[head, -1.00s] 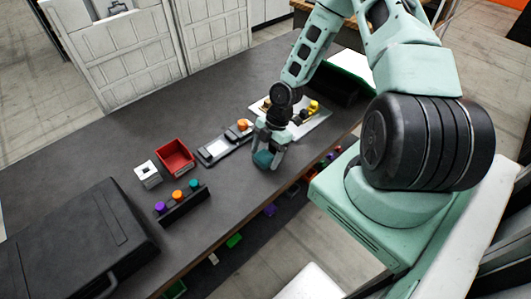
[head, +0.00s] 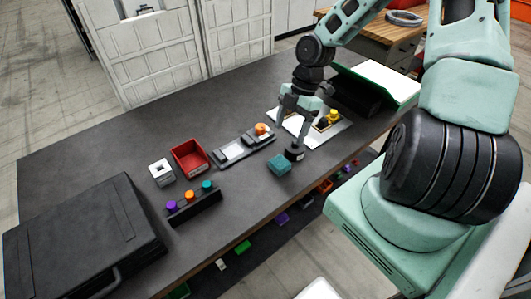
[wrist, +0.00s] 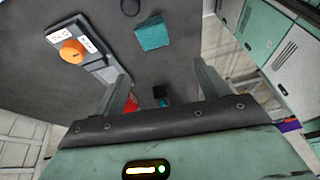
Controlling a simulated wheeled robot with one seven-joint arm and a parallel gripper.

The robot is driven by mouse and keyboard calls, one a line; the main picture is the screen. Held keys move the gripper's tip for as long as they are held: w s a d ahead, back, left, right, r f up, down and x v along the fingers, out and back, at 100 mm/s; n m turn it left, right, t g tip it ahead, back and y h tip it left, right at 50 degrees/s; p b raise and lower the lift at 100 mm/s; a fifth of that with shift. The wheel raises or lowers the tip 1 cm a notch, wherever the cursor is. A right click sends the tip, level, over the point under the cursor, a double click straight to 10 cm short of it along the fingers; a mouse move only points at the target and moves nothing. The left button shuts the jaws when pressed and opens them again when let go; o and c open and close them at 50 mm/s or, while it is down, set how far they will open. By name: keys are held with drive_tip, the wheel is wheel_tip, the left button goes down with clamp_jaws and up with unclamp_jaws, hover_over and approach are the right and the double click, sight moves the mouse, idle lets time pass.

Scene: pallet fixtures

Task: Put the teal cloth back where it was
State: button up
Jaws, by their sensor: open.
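The teal cloth (head: 279,165) lies folded in a small block on the dark table, near its front edge. It also shows in the wrist view (wrist: 152,33), upper middle, with nothing holding it. My gripper (head: 290,138) is open and empty, raised above the table just behind the cloth in the head view. Its two fingers stand wide apart in the wrist view (wrist: 162,78), and the cloth is beyond them, apart from both. Which spot the cloth had before is not marked in view.
A dark round piece (head: 295,153) stands beside the cloth. A grey fixture with an orange knob (head: 261,129), a white board (head: 290,124), a red bin (head: 189,157), a white block (head: 161,172) and a rack of coloured knobs (head: 195,207) stand nearby. A black case (head: 80,240) fills the left end.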

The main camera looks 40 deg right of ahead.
drive_tip(key=s+a+r+m+h, duration=0.25)
drive_tip(key=a+r, duration=0.25)
drive_tip(key=a, duration=0.3)
drive_tip(key=s+a+r+m+h, duration=0.25)
drive_tip(key=s+a+r, duration=0.2)
drive_tip(key=a, duration=0.45)
drive_tip(key=s+a+r+m+y, duration=0.1)
drive_tip(key=s+a+r+m, duration=0.4)
drive_tip(key=s, duration=0.5)
drive_tip(key=a+r, duration=0.2)
drive_tip(key=a, duration=0.1)
drive_tip(key=shift+s+a+r+t, duration=0.2)
drive_tip(key=shift+s+a+t, duration=0.1)
drive_tip(key=shift+a+t, duration=0.1)
wheel_tip(320, 180, down, 9)
drive_tip(key=b, duration=0.9)
